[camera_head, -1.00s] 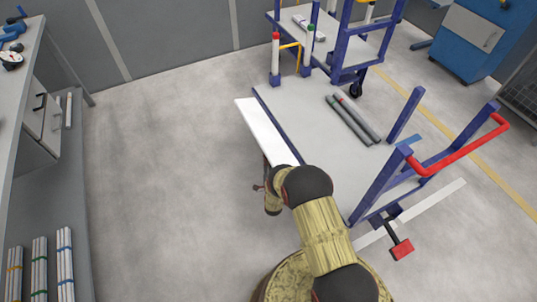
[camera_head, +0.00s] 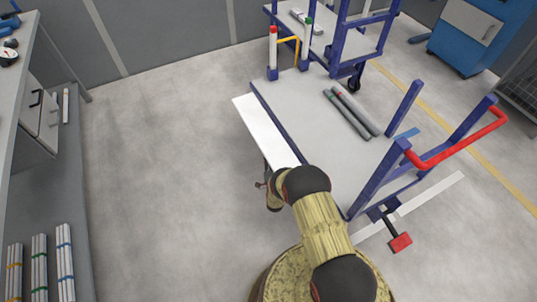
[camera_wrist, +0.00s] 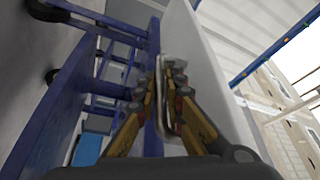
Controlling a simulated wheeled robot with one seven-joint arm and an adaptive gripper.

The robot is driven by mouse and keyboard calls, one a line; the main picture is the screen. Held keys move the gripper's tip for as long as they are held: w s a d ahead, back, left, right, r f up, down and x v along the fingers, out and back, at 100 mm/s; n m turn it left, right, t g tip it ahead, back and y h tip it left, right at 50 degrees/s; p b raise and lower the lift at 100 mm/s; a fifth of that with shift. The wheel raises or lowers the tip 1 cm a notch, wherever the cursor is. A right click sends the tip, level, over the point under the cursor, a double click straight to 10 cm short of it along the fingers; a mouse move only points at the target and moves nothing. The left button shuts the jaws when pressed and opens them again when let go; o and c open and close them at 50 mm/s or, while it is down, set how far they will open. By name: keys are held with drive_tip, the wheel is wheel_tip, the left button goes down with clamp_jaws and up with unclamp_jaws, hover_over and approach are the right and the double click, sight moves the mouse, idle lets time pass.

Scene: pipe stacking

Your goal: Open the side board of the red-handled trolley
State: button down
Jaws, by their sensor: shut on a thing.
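The red-handled trolley (camera_head: 310,115) has a grey deck, blue posts and a red push handle (camera_head: 458,150) at its right end. Its white side board (camera_head: 262,125) runs along the deck's left edge, with its broad face visible from above; it leans outward, though the exact angle is unclear. In the wrist view the side board (camera_wrist: 208,75) rises right of the fingers. My gripper (camera_wrist: 166,72) is shut on a thin metal loop (camera_wrist: 163,108) beside the board. In the head view my arm hides the board's near end and most of the gripper.
Two grey pipes (camera_head: 352,112) lie on the deck. Red-topped and green-topped posts stand at its far end. A second blue trolley (camera_head: 345,45) stands behind. A shelf with bundled pipes (camera_head: 40,265) is at left; the floor between is clear.

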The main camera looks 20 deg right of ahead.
drive_tip(key=c, duration=1.9)
unclamp_jaws()
drive_tip(key=shift+s+d+r, duration=0.1)
drive_tip(key=shift+d, duration=0.25)
drive_tip(key=v, duration=1.2)
drive_tip(key=shift+a, duration=0.2)
